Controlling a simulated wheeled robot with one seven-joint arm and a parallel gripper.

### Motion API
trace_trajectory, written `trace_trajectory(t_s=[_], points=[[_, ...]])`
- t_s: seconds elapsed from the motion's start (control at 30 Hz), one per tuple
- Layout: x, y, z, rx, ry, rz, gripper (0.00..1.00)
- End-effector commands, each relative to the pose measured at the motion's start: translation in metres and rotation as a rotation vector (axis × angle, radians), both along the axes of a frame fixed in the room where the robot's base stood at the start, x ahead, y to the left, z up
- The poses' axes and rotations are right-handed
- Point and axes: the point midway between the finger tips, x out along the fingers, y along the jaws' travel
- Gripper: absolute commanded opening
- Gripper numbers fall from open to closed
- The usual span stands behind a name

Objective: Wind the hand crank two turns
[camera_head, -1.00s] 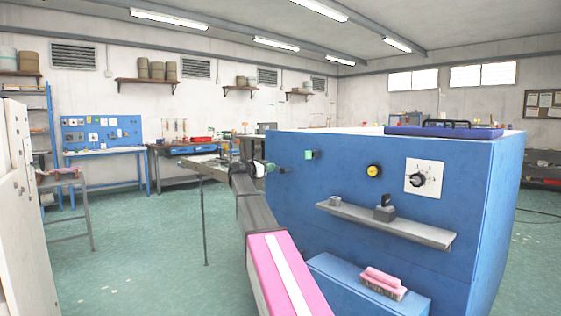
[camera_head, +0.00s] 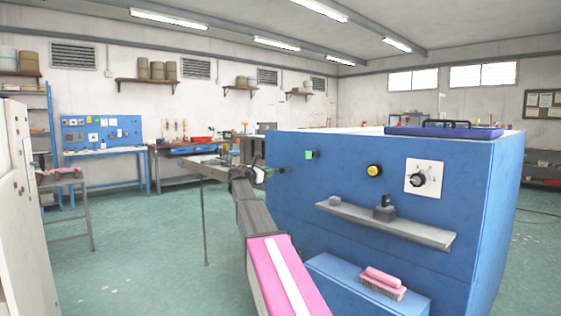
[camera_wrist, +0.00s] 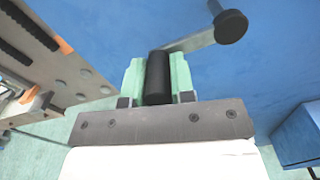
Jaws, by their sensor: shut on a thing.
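The hand crank shows in the wrist view on the blue panel. It has a flat grey arm (camera_wrist: 190,42), a dark round hub (camera_wrist: 231,27) at the upper right and a black cylindrical handle (camera_wrist: 158,80). My gripper (camera_wrist: 157,64) has green finger pads closed on both sides of this handle. The handle lies to the lower left of the hub in that view. In the head view my gripper (camera_head: 259,173) is at the left end of the blue cabinet's face, small and partly hidden by my wrist. The crank is hard to make out there.
The blue cabinet (camera_head: 360,225) carries a green button (camera_head: 311,154), a yellow-ringed knob (camera_head: 374,170), a dial plate (camera_head: 424,179) and a protruding grey shelf (camera_head: 390,222). A pink-topped brush (camera_head: 383,283) sits on a low blue ledge. Open green floor (camera_head: 150,260) lies to the left.

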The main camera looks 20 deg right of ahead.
Motion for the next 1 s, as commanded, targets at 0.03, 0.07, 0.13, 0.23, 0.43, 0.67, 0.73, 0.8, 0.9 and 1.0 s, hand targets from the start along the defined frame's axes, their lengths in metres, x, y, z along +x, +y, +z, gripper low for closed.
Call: trace_trajectory(t_s=[0.03, 0.07, 0.13, 0.23, 0.43, 0.67, 0.73, 0.8, 0.9, 1.0], points=[[-0.001, 0.0, -0.004, 0.002, 0.001, 0.0, 0.12], [-0.001, 0.0, -0.005, 0.002, 0.001, 0.0, 0.12], [-0.001, 0.0, -0.007, 0.002, 0.0, 0.0, 0.12], [-0.001, 0.0, -0.007, 0.002, 0.0, 0.0, 0.12], [-0.002, 0.0, -0.008, 0.002, 0.0, -0.001, 0.12], [-0.005, -0.001, -0.015, 0.003, 0.0, -0.002, 0.12], [-0.006, -0.002, -0.019, 0.003, 0.0, -0.003, 0.12], [-0.007, -0.002, -0.022, 0.002, 0.0, -0.003, 0.12], [-0.008, -0.002, -0.024, 0.002, 0.0, -0.004, 0.12], [-0.008, -0.003, -0.024, 0.001, -0.002, -0.004, 0.12]])
